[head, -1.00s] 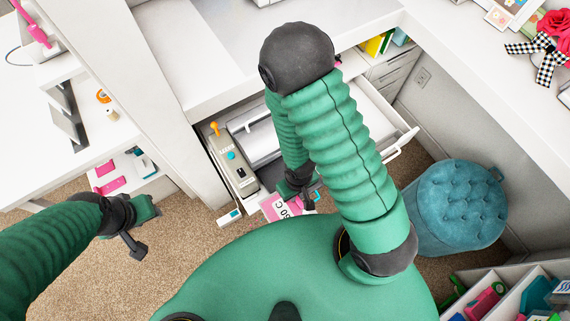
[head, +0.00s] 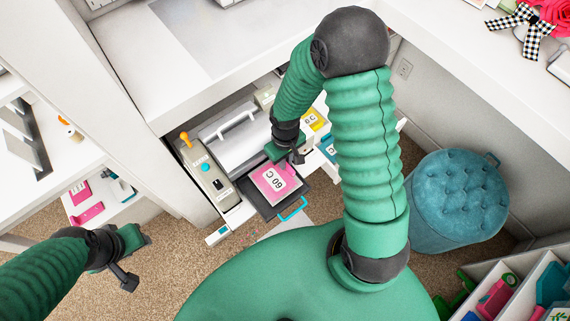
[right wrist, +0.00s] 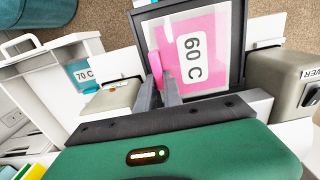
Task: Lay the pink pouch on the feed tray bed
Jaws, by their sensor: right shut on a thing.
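The pink pouch (head: 276,182), with a white "60 C" label, lies over the dark feed tray bed (head: 262,207) at the front of the machine. In the right wrist view the pouch (right wrist: 212,28) is inside the dark frame of the tray (right wrist: 243,45). My right gripper (head: 294,158) is shut on the pouch's edge nearest the machine; its fingers (right wrist: 163,92) also show in the right wrist view. I cannot tell whether the pouch touches the bed. My left gripper (head: 136,262) hangs empty over the carpet at lower left; its opening is unclear.
The machine has a control panel (head: 205,175) with an orange knob at left and a white cover with a handle (head: 236,124). A yellow pouch (head: 314,119) and a blue one (head: 328,147) stand to its right. A teal stool (head: 460,205) stands at right.

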